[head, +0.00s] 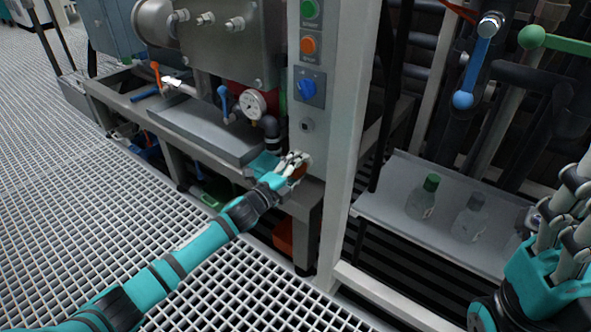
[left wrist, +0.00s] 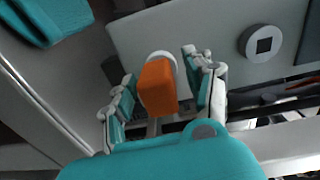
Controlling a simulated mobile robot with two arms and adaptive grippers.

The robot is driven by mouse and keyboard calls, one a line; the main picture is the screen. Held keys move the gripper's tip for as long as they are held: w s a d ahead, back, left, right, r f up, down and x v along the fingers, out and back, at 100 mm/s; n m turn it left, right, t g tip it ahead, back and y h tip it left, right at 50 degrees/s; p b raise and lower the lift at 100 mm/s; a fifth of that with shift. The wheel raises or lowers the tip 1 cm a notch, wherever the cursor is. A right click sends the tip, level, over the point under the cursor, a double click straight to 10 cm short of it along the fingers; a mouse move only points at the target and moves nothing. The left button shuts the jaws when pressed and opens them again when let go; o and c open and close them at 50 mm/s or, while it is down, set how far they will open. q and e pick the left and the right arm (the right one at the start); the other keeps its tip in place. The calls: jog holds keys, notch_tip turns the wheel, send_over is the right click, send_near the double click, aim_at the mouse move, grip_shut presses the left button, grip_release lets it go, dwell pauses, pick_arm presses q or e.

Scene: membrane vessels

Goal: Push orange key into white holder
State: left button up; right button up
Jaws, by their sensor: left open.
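The orange key (left wrist: 158,88) is a block between the two fingers of my left gripper (left wrist: 160,90) in the left wrist view. The gripper is open, with a finger on each side of the key. A white round holder (left wrist: 161,56) shows behind the key's far end, against a grey panel. I cannot tell how deep the key sits in it. In the head view my left gripper (head: 295,166) is at the lower part of the grey control column and mostly hides the key. My right gripper (head: 570,200) is at the right edge, away from the key; its opening is unclear.
The control column (head: 337,125) carries a green button (head: 310,10), an orange button (head: 309,46) and a blue switch (head: 308,88). A pressure gauge (head: 252,104) is left of it. A shelf (head: 385,199) with bottles is at right. Grating floor is open at left.

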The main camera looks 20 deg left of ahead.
pick_arm(q)
jog(key=v, duration=1.2)
